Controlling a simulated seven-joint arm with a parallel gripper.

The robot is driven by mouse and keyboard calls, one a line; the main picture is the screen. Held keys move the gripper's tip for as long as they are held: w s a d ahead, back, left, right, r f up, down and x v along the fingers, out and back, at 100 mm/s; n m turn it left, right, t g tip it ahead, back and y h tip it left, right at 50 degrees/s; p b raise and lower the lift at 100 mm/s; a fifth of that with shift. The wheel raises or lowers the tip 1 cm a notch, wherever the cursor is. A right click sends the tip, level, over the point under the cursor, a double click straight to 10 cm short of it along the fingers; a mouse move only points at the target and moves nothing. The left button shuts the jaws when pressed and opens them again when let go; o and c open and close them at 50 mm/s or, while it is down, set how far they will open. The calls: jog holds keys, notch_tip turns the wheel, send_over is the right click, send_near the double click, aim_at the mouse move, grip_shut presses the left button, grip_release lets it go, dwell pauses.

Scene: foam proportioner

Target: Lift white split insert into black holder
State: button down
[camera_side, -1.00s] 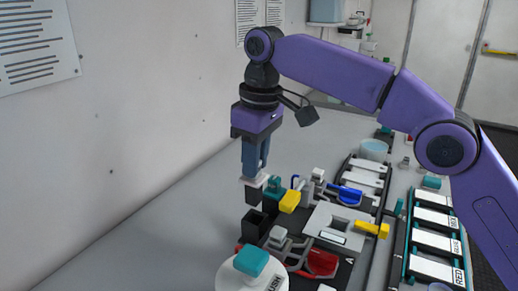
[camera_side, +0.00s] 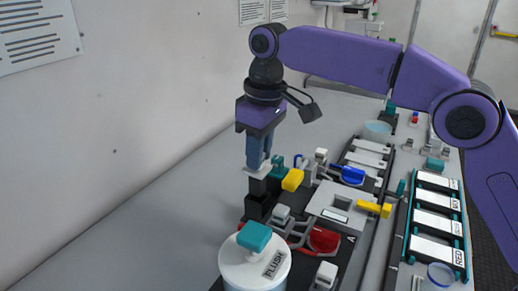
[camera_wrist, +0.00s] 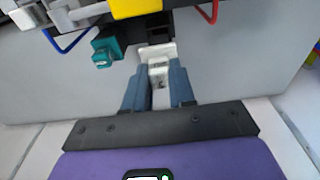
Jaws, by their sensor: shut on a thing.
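My gripper (camera_side: 259,166) points straight down and is shut on the white split insert (camera_side: 256,173). In the wrist view the insert (camera_wrist: 157,66) shows between the blue fingertips (camera_wrist: 158,88). The black holder (camera_side: 257,206) stands upright under the gripper in the side view. A dark piece shows between the white insert and the holder; I cannot tell whether it belongs to the insert or the holder. The insert's lower end is hidden, so I cannot tell whether it has entered the holder.
A teal block (camera_side: 277,165) and a yellow block (camera_side: 293,179) stand close right of the fingers. A white FLUSH container (camera_side: 255,262) with a teal lid is in front. Red and blue handled parts and a grey plate (camera_side: 335,202) lie to the right. The table left is clear.

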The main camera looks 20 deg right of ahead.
aim_at(259, 176)
jog(key=shift+f, duration=0.1)
jog(key=shift+f, duration=0.75)
jog(key=shift+f, duration=0.15)
jog(key=shift+f, duration=2)
jog(key=shift+c, duration=2.3)
grip_release()
jog(key=shift+r, duration=0.1)
